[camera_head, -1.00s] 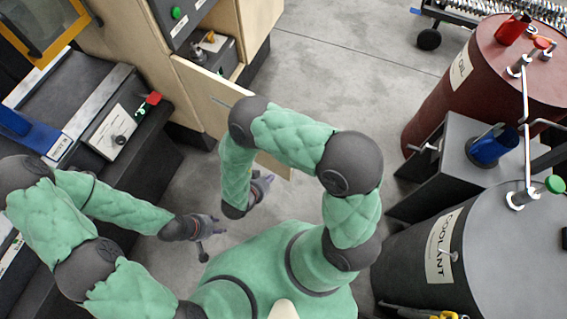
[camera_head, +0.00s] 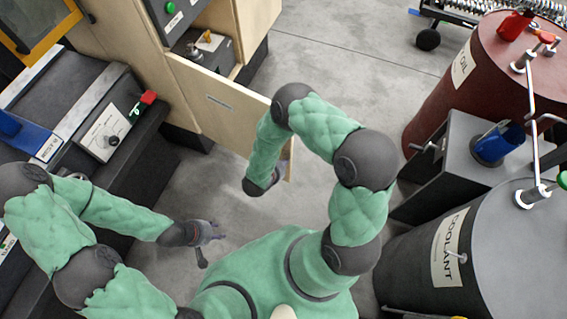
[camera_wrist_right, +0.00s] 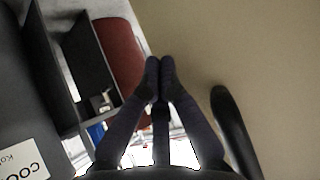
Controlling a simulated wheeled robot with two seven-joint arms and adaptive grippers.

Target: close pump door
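The pump door (camera_head: 235,115) is a pale wooden panel with a small dark strip on its face. It stands swung out from the cabinet (camera_head: 130,45), leaving the pump compartment (camera_head: 228,62) uncovered. My right gripper (camera_head: 281,170) is beside the door's free end, partly hidden by my wrist. In the right wrist view its two fingers (camera_wrist_right: 160,72) are together with nothing seen between them. The door's beige face (camera_wrist_right: 250,50) fills the right side there, close by; contact cannot be told. My left gripper (camera_head: 215,232) hangs over the floor, away from the door; its finger opening is unclear.
A machine bench (camera_head: 85,110) stands at left. Grey floor (camera_head: 345,60) is clear beyond the door.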

